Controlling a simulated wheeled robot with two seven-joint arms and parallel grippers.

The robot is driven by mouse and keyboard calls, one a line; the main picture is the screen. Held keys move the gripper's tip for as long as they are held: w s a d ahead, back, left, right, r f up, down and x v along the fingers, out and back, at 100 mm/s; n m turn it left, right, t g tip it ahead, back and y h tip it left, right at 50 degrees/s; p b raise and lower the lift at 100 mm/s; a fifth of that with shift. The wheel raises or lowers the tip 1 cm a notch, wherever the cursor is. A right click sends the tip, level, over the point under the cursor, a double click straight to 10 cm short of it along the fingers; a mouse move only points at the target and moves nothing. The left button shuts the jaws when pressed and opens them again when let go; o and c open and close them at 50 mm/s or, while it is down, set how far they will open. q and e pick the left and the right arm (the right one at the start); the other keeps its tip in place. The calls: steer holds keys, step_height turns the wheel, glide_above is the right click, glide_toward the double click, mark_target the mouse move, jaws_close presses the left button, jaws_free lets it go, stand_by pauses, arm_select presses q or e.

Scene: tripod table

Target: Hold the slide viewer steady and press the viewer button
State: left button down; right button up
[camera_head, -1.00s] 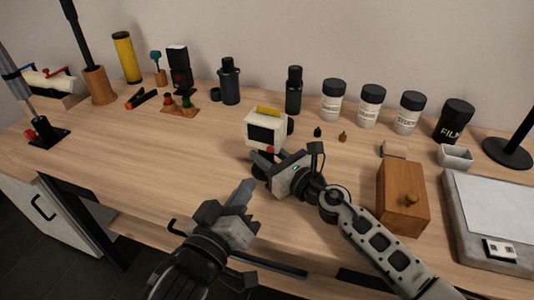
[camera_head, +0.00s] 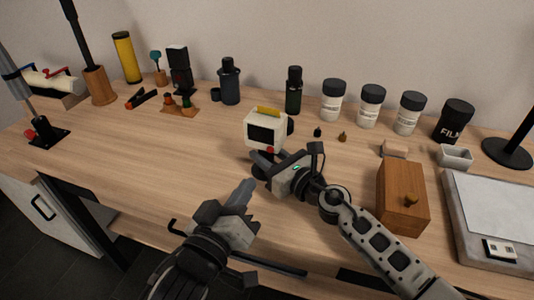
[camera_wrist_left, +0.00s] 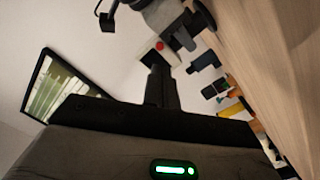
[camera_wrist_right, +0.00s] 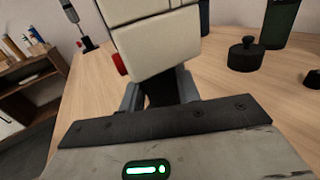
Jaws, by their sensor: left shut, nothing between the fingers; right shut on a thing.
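The slide viewer (camera_head: 281,139) is a cream box with a dark screen, a yellow top piece and a red button (camera_head: 270,150) low on its front. It stands upright on a dark stand. My right gripper (camera_head: 262,164) is shut on the dark stand below the box; the right wrist view shows the fingers (camera_wrist_right: 160,91) either side of it, partly hidden. My left gripper (camera_head: 246,187) is shut and empty, in front of and below the viewer, apart from it. In the left wrist view the red button (camera_wrist_left: 160,46) shows beyond the closed fingertips (camera_wrist_left: 158,70).
A wooden box (camera_head: 402,199) stands right of my right arm. White-labelled jars (camera_head: 369,107), dark bottles (camera_head: 230,85) and a film can (camera_head: 456,121) line the back. A light panel (camera_head: 492,214) lies at right.

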mark_target(270, 150)
arm_select(q)
steer(key=w+d+r+m+g+h, duration=0.1)
steer(key=w+d+m+g, duration=0.1)
steer(key=w+m+g, duration=0.5)
steer(key=shift+w+d+m+g+h, duration=0.35)
steer(key=shift+m+g, duration=1.25)
steer(key=shift+m, duration=1.3)
stand_by(0.4)
